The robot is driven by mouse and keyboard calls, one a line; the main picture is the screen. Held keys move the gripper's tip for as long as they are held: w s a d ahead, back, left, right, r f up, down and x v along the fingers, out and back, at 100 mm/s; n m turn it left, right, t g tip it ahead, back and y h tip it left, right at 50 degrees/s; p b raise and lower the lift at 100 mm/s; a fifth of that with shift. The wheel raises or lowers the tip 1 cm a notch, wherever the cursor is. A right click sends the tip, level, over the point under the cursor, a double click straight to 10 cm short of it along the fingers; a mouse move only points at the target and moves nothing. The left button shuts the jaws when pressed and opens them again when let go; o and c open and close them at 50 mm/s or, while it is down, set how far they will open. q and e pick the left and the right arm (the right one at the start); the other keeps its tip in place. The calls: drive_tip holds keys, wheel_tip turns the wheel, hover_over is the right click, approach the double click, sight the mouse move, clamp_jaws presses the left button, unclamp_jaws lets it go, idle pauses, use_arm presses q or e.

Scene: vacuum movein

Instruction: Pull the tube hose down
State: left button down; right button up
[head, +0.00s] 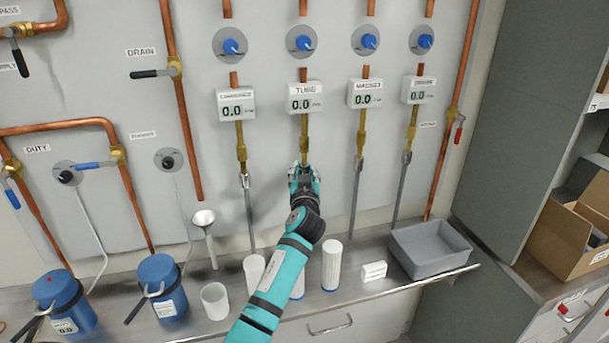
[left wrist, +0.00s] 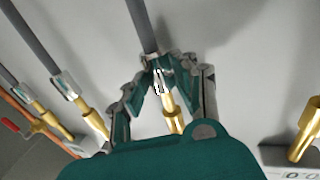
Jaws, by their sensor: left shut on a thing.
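The tube line is the second from the left in the head view, under a meter (head: 304,97) reading 0.0. Its brass fitting (head: 304,135) runs down to my left gripper (head: 304,172), which covers the joint. In the left wrist view my left gripper (left wrist: 160,68) is shut around the silver hose end, where the grey tube hose (left wrist: 142,25) meets the brass fitting (left wrist: 170,112). The hose and the fitting are in line there. In the head view my arm hides the hose below the gripper. My right gripper is not in view.
Neighbouring grey hoses hang close on the left (head: 249,210) and right (head: 355,200). Below, a metal shelf (head: 400,277) holds white cylinders (head: 332,265), a grey bin (head: 432,250) and blue flasks (head: 162,285). Blue knobs (head: 304,43) sit above the meters.

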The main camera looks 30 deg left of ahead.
use_arm(q)
drive_tip(key=shift+f, duration=0.4)
drive_tip(key=c, duration=1.2)
unclamp_jaws()
drive_tip(key=shift+c, duration=0.2)
drive_tip(key=shift+o, duration=1)
drive_tip(key=shift+r, duration=0.15)
drive_tip(key=v, duration=1.2)
drive_tip(key=shift+s, duration=0.15)
